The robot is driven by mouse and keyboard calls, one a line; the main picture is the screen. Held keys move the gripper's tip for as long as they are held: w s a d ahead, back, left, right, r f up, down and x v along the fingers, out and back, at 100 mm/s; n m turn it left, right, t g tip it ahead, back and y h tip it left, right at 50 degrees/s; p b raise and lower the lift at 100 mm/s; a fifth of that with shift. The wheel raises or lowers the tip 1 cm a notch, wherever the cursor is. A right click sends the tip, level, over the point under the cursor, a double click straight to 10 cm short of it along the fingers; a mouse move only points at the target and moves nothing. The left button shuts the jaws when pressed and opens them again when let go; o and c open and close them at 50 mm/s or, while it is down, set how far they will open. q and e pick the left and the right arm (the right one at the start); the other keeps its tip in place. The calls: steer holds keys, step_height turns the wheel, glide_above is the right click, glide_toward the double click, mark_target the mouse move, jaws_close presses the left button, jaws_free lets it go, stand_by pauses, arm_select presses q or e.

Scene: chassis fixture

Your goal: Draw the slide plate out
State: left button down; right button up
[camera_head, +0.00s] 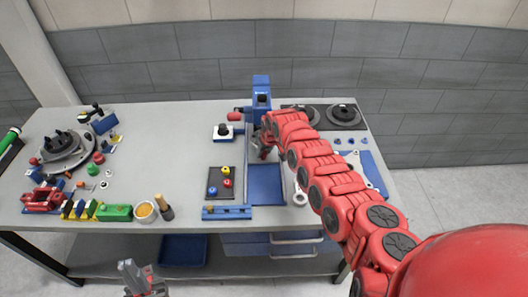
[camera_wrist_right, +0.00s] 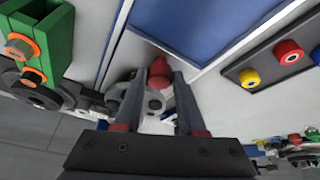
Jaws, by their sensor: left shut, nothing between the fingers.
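The slide plate appears to be the flat blue panel (camera_head: 265,185) lying in a light frame near the front middle of the table. It also shows at the top of the right wrist view (camera_wrist_right: 195,22). My right gripper (camera_head: 264,147) is at the panel's far end, below the blue upright device. In the right wrist view its fingers (camera_wrist_right: 160,76) stand apart, with a red knob (camera_wrist_right: 159,68) between or just beyond the tips. I cannot tell whether they touch it. My left gripper (camera_head: 139,279) is shut and empty, low in front of the table.
A dark tray (camera_head: 214,193) with coloured buttons lies left of the panel. The blue upright device (camera_head: 261,93) stands behind it. Round dark discs (camera_head: 343,115) are at back right. A green block (camera_head: 114,212) and a cup (camera_head: 145,212) sit at front left.

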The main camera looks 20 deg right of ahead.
jaws_close()
stand_by(1.0)
